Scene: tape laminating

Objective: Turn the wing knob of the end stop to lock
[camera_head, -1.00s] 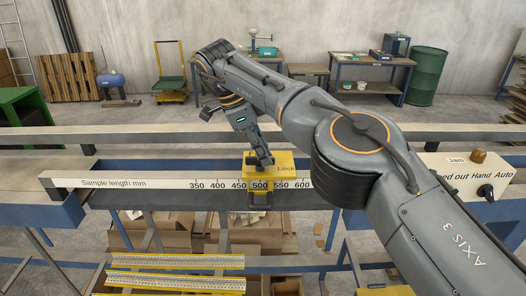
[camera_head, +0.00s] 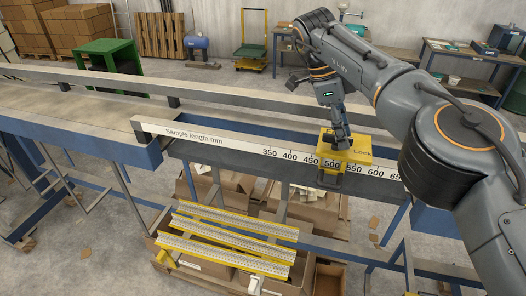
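The yellow end stop (camera_head: 358,153), marked "Lock", sits on the sample-length rail (camera_head: 230,141) around the 500 mark of its scale. My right gripper (camera_head: 341,141) points down onto the top of the end stop, at its left part. Its fingertips are at the end stop, and the wing knob is hidden behind them. I cannot tell whether the fingers are closed on the knob. My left gripper is not in view.
Yellow-edged slatted strips (camera_head: 225,242) and cardboard boxes (camera_head: 325,215) lie below the rail. A long beam (camera_head: 200,95) runs behind it. The table surface (camera_head: 70,105) at left is clear. A green cabinet (camera_head: 110,60) stands behind.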

